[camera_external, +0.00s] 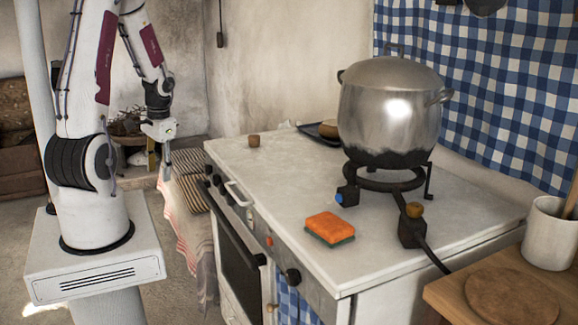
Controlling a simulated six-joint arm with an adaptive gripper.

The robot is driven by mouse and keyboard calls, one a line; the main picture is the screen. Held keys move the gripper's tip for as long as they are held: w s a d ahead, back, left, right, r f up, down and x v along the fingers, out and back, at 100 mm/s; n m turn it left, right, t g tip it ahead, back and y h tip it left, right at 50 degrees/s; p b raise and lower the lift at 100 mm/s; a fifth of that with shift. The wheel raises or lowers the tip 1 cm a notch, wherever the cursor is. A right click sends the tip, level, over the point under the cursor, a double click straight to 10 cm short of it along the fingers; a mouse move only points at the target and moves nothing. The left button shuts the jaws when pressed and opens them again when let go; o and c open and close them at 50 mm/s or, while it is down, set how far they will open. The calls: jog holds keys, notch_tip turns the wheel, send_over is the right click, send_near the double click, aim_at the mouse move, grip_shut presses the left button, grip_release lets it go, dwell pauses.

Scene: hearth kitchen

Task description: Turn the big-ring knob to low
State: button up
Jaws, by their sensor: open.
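A burner ring (385,180) stands on the white stove top under a large metal pot (390,110). A small valve block with a blue knob (340,198) is at its front left. A second dark valve block with a brownish knob (413,210) is on the pipe at its front right. I cannot tell which is the big-ring knob, nor read any setting. My gripper (159,160) is open and empty, hanging left of the stove, well apart from both knobs.
An orange and green sponge (329,228) lies on the stove top (270,185). A small brown cork-like piece (253,140) and a dark tray (313,133) are farther back. Dark knobs (292,276) line the stove front. A wooden table (450,296) with a cream mug (549,235) is at right.

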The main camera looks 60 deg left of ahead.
jog(key=s+a+f+m, duration=0.1)
jog(key=s+a+f, duration=0.1)
jog(key=a+f, duration=0.5)
jog(key=m+t+h, duration=0.2)
jog(key=m+t, duration=1.1)
jog(key=t, duration=0.6)
send_near(216, 180)
jog(key=a, duration=0.2)
jog(key=shift+w+d+f, duration=0.1)
jog(key=shift+w+f, duration=0.25)
jog(key=shift+w, duration=0.05)
jog(key=shift+w, duration=0.15)
jog(key=shift+w, duration=3.75)
